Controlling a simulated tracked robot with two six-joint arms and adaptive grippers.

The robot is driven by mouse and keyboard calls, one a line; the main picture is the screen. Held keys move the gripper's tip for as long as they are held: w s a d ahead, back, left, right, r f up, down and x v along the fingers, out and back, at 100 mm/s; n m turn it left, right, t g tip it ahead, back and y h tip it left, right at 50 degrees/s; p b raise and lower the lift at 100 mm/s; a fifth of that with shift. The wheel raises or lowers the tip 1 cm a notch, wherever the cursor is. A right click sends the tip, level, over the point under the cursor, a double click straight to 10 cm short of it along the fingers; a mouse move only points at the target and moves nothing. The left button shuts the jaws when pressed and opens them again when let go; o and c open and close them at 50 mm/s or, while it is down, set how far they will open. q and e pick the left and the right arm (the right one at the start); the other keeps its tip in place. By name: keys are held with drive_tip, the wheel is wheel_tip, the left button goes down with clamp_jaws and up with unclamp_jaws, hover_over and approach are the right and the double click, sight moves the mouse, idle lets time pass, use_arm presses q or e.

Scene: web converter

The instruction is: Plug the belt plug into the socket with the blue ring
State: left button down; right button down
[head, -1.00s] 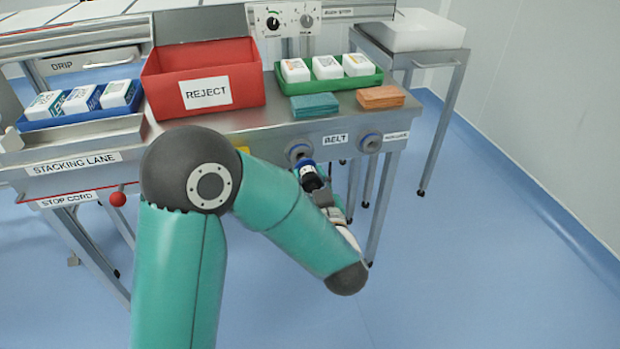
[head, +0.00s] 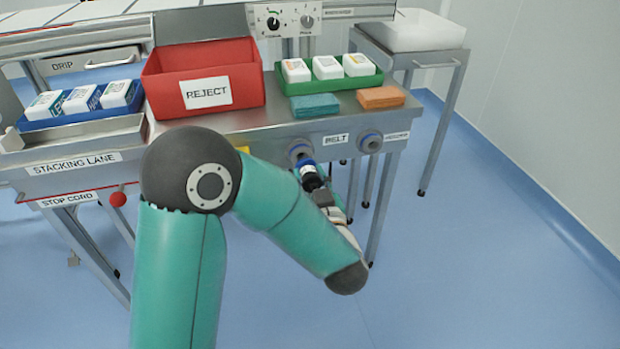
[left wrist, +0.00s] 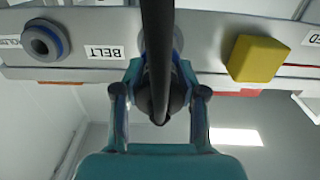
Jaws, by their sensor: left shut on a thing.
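The belt plug (head: 311,178) is black with a blue front end. My left gripper (head: 321,192) is shut on it, below and in front of the socket (head: 299,150) left of the BELT label. The plug's blue end overlaps this socket's lower edge in the head view; I cannot tell whether it touches or is inserted. In the left wrist view the plug (left wrist: 174,98) sits between the fingers, partly behind a black cable, and covers most of that socket. A second socket (head: 370,143), right of the label, shows a blue ring (left wrist: 43,42) in the left wrist view. My right gripper is not in view.
The BELT label (head: 335,139) is between the sockets. A yellow block (left wrist: 257,58) sticks out of the front panel on the plug's other side. Above are the red REJECT bin (head: 165,92) and a green tray (head: 361,83). Floor to the right is clear.

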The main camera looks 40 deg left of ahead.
use_arm(q)
drive_tip(key=shift+x, duration=1.65)
idle(0.4)
drive_tip(key=c, duration=0.6)
unclamp_jaws()
drive_tip(key=shift+o, duration=0.2)
drive_tip(key=v, duration=1.2)
